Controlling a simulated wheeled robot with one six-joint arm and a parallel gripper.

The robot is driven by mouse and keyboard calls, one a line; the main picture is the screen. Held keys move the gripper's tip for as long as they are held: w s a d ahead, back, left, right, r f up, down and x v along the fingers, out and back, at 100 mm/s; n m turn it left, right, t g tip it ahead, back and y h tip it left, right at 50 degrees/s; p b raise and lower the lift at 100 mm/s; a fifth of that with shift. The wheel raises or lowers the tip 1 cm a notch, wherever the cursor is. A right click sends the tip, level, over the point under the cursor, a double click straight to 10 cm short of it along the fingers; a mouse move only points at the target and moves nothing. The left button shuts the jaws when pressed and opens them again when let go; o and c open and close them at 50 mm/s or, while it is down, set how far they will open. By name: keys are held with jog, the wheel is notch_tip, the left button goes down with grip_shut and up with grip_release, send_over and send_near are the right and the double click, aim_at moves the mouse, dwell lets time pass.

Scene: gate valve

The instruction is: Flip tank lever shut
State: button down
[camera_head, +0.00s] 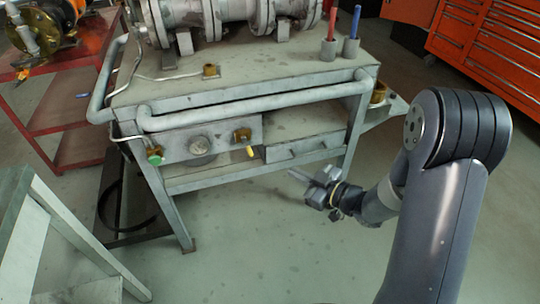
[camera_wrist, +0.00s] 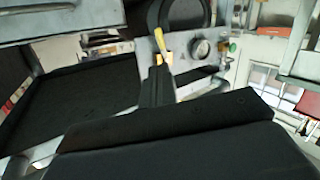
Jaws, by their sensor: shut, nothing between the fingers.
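The lever has a yellow handle (camera_head: 250,151) on a brass valve body (camera_head: 242,135) at the right part of the cart's front panel. In the head view the handle points downward, slightly to the right. It also shows in the wrist view (camera_wrist: 159,40), just beyond my fingertips. My gripper (camera_head: 293,175) is shut and empty, in front of the cart, right of and lower than the handle in the head view. In the wrist view the shut fingers (camera_wrist: 157,76) point at the valve and overlap its lower part. The head view shows a gap to the handle.
A round gauge (camera_head: 199,146) and a green knob (camera_head: 154,157) sit left of the lever. A grey rail (camera_head: 255,104) runs along the cart's front above the panel. A drawer (camera_head: 305,148) lies to the right. The floor in front is clear; a grey frame (camera_head: 45,225) stands at left.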

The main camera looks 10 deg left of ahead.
aim_at(251, 153)
jog(key=b+x, duration=0.4)
jog(key=x, duration=0.8)
jog(key=shift+w+a+f, duration=0.15)
jog(key=shift+a, duration=0.2)
jog(key=shift+w+a, duration=0.25)
jog(key=shift+a, duration=0.25)
jog(key=shift+s+a+f, duration=0.35)
jog(key=shift+s+a, duration=0.1)
jog(key=shift+a, duration=0.15)
